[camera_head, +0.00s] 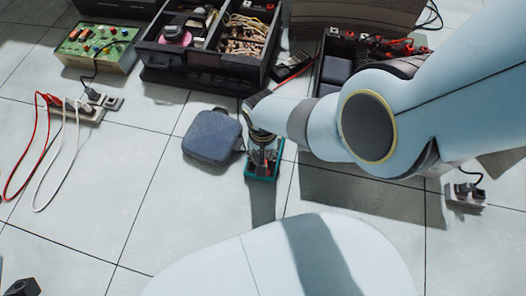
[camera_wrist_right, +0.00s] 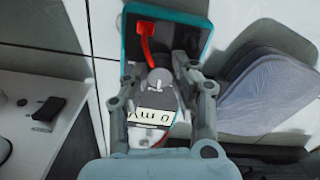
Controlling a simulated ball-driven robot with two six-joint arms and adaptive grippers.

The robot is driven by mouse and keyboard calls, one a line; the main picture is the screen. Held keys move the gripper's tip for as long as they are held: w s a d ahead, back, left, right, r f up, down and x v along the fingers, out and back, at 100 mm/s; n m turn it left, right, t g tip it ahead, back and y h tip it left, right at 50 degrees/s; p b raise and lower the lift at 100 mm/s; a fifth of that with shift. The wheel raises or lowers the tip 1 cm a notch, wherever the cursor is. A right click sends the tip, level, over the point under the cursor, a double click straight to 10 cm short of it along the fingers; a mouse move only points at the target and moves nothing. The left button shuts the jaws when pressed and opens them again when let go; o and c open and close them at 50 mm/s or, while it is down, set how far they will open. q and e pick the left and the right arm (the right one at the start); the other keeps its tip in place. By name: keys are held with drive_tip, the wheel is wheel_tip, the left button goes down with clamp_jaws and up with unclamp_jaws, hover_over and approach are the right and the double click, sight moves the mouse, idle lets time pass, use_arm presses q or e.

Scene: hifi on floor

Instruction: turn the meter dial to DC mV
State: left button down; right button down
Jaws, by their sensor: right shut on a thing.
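The meter is a teal-edged box (camera_head: 249,174) lying on the floor tiles, below my right arm in the head view. It also shows in the right wrist view (camera_wrist_right: 129,35), with a red part (camera_wrist_right: 146,40) on its face. Its pale display (camera_wrist_right: 154,117) appears upside down there and reads 0 mV. My right gripper (camera_wrist_right: 160,75) is over the meter's face, its fingers shut on the grey dial (camera_wrist_right: 158,80). The fingers and arm hide most of the dial and its markings. A dark part of my left gripper (camera_head: 20,287) shows at the lower left corner; its fingertips are unclear.
A blue-grey pouch (camera_head: 211,136) lies close left of the meter. An open toolbox (camera_head: 205,62) stands behind. Red and white leads (camera_head: 62,160) lie at left by a socket block (camera_head: 84,111). A green circuit board (camera_head: 98,45) is at the back left. Floor left of centre is clear.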

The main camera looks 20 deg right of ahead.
drive_tip(key=shift+m, duration=0.3)
drive_tip(key=c, duration=1.1)
unclamp_jaws()
